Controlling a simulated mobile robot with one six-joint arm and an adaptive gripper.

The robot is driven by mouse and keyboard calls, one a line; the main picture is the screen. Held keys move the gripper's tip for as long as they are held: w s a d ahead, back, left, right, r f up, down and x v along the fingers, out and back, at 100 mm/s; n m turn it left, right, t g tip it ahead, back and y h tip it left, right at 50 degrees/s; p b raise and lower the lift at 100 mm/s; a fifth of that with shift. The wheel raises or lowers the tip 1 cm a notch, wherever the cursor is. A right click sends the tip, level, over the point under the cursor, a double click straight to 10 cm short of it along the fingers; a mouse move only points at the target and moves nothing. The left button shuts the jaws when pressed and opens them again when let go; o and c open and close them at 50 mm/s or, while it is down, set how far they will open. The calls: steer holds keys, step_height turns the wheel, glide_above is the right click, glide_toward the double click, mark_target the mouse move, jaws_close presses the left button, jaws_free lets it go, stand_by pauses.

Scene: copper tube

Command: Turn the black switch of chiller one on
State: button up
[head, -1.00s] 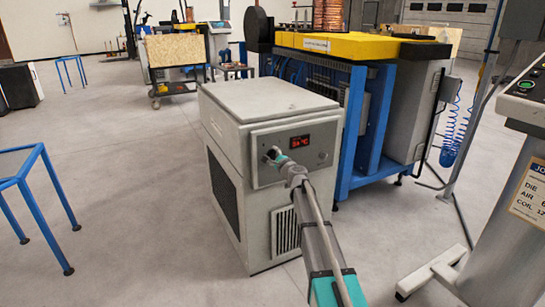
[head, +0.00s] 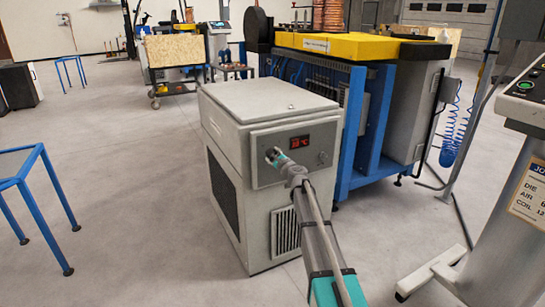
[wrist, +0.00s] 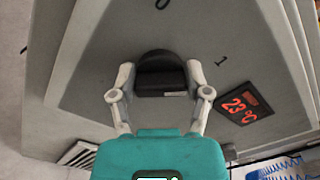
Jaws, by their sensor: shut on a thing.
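The chiller is a grey-white box (head: 268,225) with a grey control panel (head: 262,172) at the top of its front. The black switch (wrist: 160,62) is a rounded knob on that panel. In the wrist view, a "0" mark is above it and a "1" mark is to its upper right. My gripper (wrist: 158,80) has one finger on each side of the knob and is shut on it. In the head view my gripper (head: 273,156) is at the left of the panel and hides the knob. The red display (wrist: 241,104) shows about 23 °C.
A blue-framed machine with a yellow top (head: 350,46) stands close behind the chiller. A blue stand (head: 40,160) is at the left and a grey console (head: 515,190) at the right.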

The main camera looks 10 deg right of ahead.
steer(key=o, duration=1.2)
steer(key=shift+c, duration=0.2)
steer(key=v, duration=1.2)
